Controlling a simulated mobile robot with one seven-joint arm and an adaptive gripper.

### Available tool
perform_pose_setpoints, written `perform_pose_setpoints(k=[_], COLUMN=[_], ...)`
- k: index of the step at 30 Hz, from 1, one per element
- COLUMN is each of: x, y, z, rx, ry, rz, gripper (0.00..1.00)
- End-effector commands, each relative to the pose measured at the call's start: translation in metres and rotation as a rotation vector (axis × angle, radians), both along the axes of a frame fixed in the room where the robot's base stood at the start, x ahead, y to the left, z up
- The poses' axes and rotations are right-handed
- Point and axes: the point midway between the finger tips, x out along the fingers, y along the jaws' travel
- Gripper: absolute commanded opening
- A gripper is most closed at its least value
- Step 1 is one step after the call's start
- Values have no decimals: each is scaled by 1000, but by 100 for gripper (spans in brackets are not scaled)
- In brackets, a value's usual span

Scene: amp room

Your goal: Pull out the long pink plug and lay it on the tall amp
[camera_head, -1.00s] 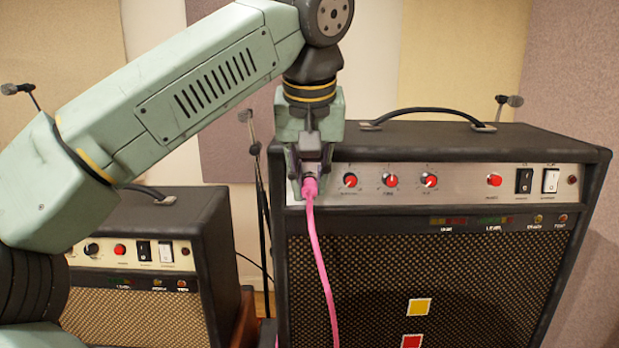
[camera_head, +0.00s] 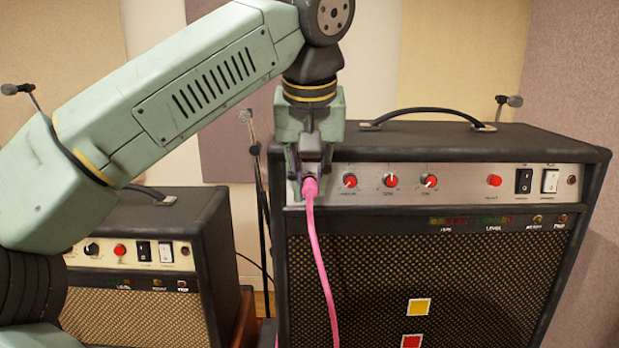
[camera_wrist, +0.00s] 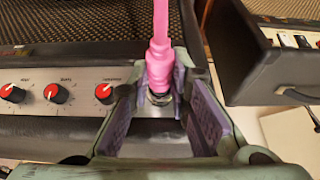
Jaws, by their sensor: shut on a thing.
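The long pink plug (camera_head: 309,189) is at the left end of the tall amp's (camera_head: 450,141) control panel, with its pink cable hanging down the front. In the wrist view the plug (camera_wrist: 159,70) lies between my fingers, and its inner end meets a metal ring at the panel. It appears to be still in the jack. My gripper (camera_head: 309,172) points down in front of the panel and is shut on the plug. The fingers hide part of the jack. The tall amp's flat black top carries a handle (camera_head: 428,112).
A lower amp (camera_head: 160,215) stands to the left, with its own knobs and switches. Microphone stands (camera_head: 262,200) rise between and behind the amps. The tall amp's top is free apart from its handle. Red knobs (camera_head: 390,180) line the panel right of the plug.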

Motion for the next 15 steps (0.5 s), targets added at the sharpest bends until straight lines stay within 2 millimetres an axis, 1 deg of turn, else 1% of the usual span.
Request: perform_pose_setpoints(k=[15], x=[-25], y=[0], z=[4], rx=[0], ry=[1], rz=[-1], gripper=[0])
